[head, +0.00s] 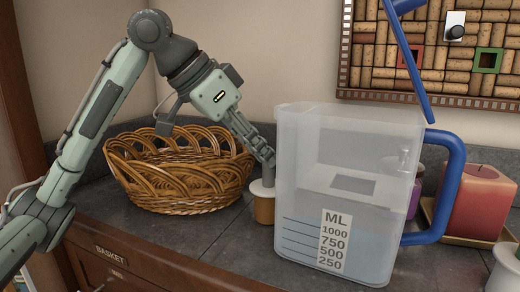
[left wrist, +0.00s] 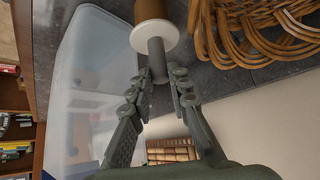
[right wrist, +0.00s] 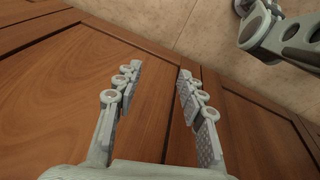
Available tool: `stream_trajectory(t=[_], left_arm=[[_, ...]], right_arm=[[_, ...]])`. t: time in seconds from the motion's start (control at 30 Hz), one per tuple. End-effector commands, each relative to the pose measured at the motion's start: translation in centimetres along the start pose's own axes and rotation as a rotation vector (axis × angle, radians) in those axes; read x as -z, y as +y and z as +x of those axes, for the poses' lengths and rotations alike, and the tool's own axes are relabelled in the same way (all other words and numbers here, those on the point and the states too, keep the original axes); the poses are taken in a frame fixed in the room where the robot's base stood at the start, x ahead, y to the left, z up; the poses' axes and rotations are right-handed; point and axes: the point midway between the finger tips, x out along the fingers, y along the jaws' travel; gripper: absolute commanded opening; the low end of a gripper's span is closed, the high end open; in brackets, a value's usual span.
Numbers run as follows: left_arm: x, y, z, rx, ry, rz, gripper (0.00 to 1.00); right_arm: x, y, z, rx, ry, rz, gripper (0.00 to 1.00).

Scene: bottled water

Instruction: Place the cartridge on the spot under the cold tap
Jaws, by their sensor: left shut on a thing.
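The cartridge has an orange-brown cylinder body (head: 264,210), a pale flange and a grey stem. My left gripper (head: 267,164) is shut on its stem and holds it upright between the basket and the clear pitcher. I cannot tell whether its base touches the counter. In the left wrist view the cartridge (left wrist: 156,38) sits beyond the fingertips (left wrist: 160,82). A white block with a grey square (head: 352,185) shows through the pitcher; I cannot tell what it is. No tap is recognisable. My right gripper (right wrist: 158,80) is open and empty in front of wooden cabinet doors.
A clear pitcher (head: 305,150) with a blue handle (head: 456,190) stands close right of the cartridge. A wicker basket (head: 175,195) is close on the left. A red candle (head: 480,205) stands further right. Bare counter (head: 215,240) lies in front of the basket.

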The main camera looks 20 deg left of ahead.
Motion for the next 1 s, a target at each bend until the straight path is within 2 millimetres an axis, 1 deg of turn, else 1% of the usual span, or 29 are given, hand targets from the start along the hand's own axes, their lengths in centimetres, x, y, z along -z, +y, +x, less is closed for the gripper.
stream_trajectory(t=[0.13, 0.17, 0.2, 0.23, 0.5, 0.6, 0.67, 0.77, 1.0], left_arm=[[-0.2, 0.0, 0.2, 0.0, -0.001, 0.0, 0.0], [-0.2, 0.0, 0.3, 0.0, -0.001, 0.0, 0.19], [-0.2, 0.0, 0.2, 0.0, 0.0, 0.0, 0.24], [-0.2, 0.0, 0.2, 0.0, 0.0, 0.0, 0.26], [-0.1, 0.0, 0.2, 0.0, -0.001, 0.0, 0.26], [0.1, 0.0, -0.2, 0.0, 0.0, 0.0, 0.26], [0.1, -0.1, -0.9, 0.002, 0.001, -0.001, 0.26], [0.1, -0.1, -2.7, 0.003, 0.003, -0.001, 0.26], [0.1, -0.1, -8.0, 0.004, 0.003, -0.001, 0.26]], right_arm=[[-0.3, -0.1, 0.0, 0.002, -0.005, 0.0, 0.4], [-0.2, -0.2, 0.0, 0.002, -0.006, 0.0, 0.4], [-0.3, -0.2, -0.1, 0.003, -0.006, 0.0, 0.4], [-0.3, -0.3, -0.1, 0.004, -0.007, 0.001, 0.4], [-0.2, -1.0, -0.2, 0.014, -0.005, 0.007, 0.4], [-0.2, -1.1, -0.2, 0.015, -0.004, 0.008, 0.4], [-0.2, -1.0, -0.2, 0.015, -0.002, 0.008, 0.4], [-0.2, -1.0, -0.2, 0.014, -0.003, 0.008, 0.4], [0.0, -0.6, -0.4, 0.009, 0.0, 0.005, 0.4]])
